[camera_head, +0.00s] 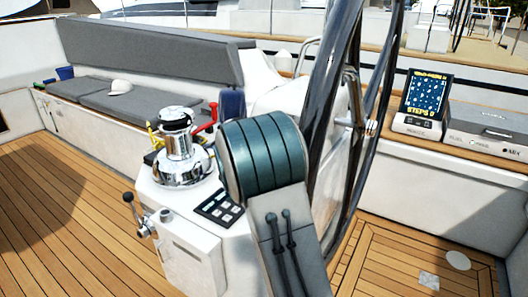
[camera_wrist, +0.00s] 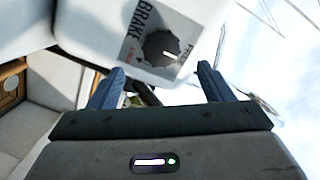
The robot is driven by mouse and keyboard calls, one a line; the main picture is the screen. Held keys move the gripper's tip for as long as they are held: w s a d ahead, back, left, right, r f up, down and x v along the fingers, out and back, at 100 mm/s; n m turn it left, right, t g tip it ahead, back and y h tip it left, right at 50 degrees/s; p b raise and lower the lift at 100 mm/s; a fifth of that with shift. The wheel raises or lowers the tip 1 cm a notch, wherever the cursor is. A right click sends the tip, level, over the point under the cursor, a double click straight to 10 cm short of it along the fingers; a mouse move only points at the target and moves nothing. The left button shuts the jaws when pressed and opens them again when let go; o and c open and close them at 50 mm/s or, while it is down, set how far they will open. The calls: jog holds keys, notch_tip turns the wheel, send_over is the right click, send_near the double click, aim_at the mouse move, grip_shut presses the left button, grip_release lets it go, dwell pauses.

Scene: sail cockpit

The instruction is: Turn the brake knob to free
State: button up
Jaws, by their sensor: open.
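The brake knob (camera_wrist: 161,47) is a dark round knob on a grey label plate (camera_wrist: 133,50) set in a white surface, in the upper middle of the wrist view. The plate reads "BRAKE" in dark letters, with "FREE" at the right and small red lettering at the lower left. The knob carries a pale mark, but its exact setting is too small to tell. My gripper (camera_wrist: 162,80) has its two blue fingers wide apart. The fingertips lie just below the knob in the picture, with nothing between them. In the head view, neither knob nor gripper shows.
A large steering wheel (camera_head: 330,110) stands just right of my arm. A chrome winch (camera_head: 180,150), a lever (camera_head: 137,214) and a switch panel (camera_head: 218,207) are on the white console to the left. A display (camera_head: 425,96) stands at the right. Open teak deck (camera_head: 70,215) lies left.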

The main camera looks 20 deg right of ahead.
jog(key=v, duration=0.5)
dwell(0.3)
jog(key=s+a+r+n+g+y+p, duration=0.1)
jog(key=s+a+r+n+y+p, duration=0.75)
jog(key=s+a+n+y, duration=0.4)
jog(key=s+d+n+g+p, duration=0.1)
jog(key=s+n+g+p, duration=0.5)
jog(key=s, duration=1.6)
jog(key=shift+d+r+n+g, duration=0.3)
jog(key=shift+d+n+g, duration=0.1)
jog(key=shift+n+g, duration=0.75)
